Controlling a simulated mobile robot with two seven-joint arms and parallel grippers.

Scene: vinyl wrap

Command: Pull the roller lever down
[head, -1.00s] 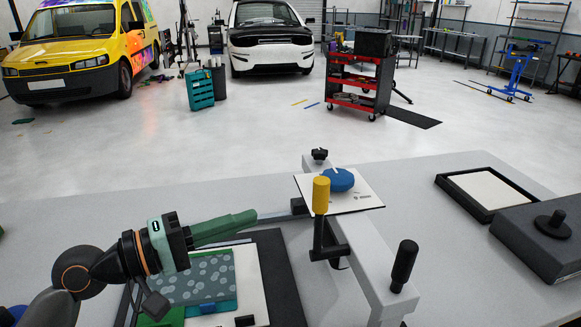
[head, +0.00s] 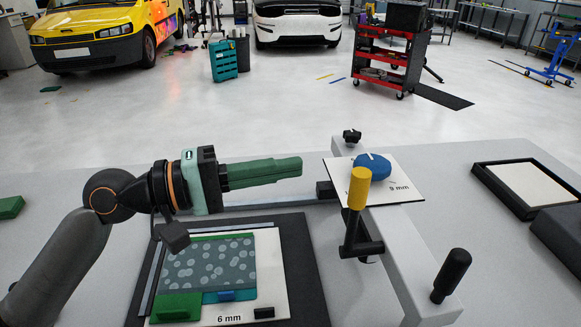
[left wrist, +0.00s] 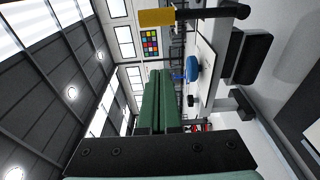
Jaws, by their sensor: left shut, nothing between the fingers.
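The roller lever has a yellow grip (head: 360,188) on a black crank arm (head: 360,238), and it stands upright at the side of the grey roller frame (head: 400,252). The yellow grip also shows at the top of the left wrist view (left wrist: 158,17). My left gripper (head: 300,166) has green fingers pressed together, empty, pointing right. Its tips are left of and a little behind the yellow grip, apart from it in the head view. The shut fingers also show in the left wrist view (left wrist: 158,74). My right gripper is not in view.
A white card with a blue piece (head: 374,165) lies on the frame. A second black handle (head: 452,275) stands at the front right. A patterned sheet (head: 210,268) marked 6 mm lies on a dark mat below my left arm. A black tray (head: 532,188) sits at right.

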